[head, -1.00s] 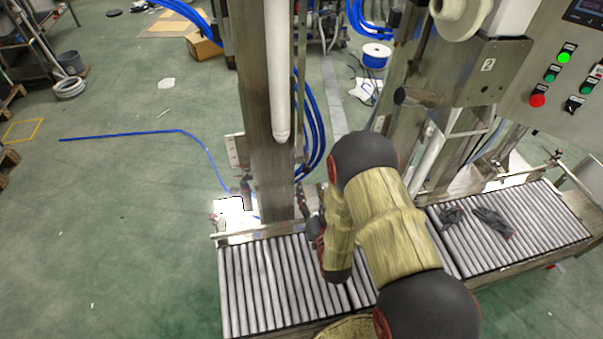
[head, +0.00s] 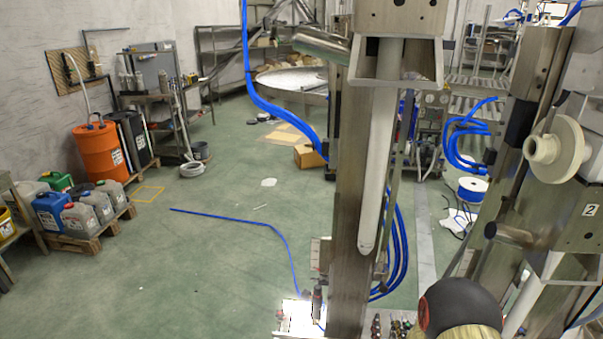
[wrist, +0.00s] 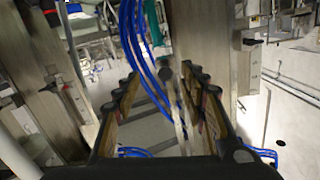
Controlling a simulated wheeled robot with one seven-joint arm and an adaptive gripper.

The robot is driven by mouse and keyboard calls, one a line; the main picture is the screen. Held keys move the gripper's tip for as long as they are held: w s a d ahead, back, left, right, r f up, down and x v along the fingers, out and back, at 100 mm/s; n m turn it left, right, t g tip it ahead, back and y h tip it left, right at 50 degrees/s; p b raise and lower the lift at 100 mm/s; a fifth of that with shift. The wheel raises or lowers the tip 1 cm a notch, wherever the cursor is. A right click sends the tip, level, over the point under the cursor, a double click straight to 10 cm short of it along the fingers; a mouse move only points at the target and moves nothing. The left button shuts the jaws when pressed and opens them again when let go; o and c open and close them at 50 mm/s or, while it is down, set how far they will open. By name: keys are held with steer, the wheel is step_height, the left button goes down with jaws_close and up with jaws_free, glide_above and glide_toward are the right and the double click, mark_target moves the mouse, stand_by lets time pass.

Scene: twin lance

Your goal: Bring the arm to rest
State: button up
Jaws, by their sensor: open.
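My gripper (wrist: 163,98) shows in the wrist view with its two fingers spread apart and nothing held between them. Beyond the fingers are blue hoses (wrist: 135,45) and metal posts; I cannot tell how far off they are. In the head view only part of my arm (head: 455,308) shows, a dark rounded joint at the bottom right. The gripper itself cannot be made out in the head view.
A steel column (head: 352,220) with a white tube (head: 378,150) stands just left of my arm. A second machine frame with a white flanged fitting (head: 557,148) is at the right. Open green floor (head: 215,250) lies to the left; an orange drum (head: 100,150) stands farther back.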

steer(key=s+a+f+g+y, duration=0.1)
steer(key=s+f+g, duration=0.2)
steer(key=f, duration=0.3)
steer(key=s+f+g, duration=0.3)
steer(key=f, duration=0.3)
steer(key=s+a+n+g+y, duration=0.1)
steer(key=s+a+g, duration=0.1)
steer(key=s+g, duration=0.25)
steer(key=s+a+r+n, duration=0.1)
steer(key=s+r, duration=0.4)
steer(key=r, duration=0.9)
steer(key=s+a+r+n+y+p, duration=0.1)
steer(key=s+a+r, duration=0.3)
steer(key=r, duration=1.1)
steer(key=s+a+r+n+p, duration=0.1)
steer(key=s+a+r, duration=0.2)
steer(key=r, duration=1.2)
steer(key=s, duration=0.3)
steer(key=shift+s+a+y, duration=0.2)
steer(key=shift+s+y, duration=0.1)
steer(key=shift+s, duration=0.1)
steer(key=shift+g, duration=0.25)
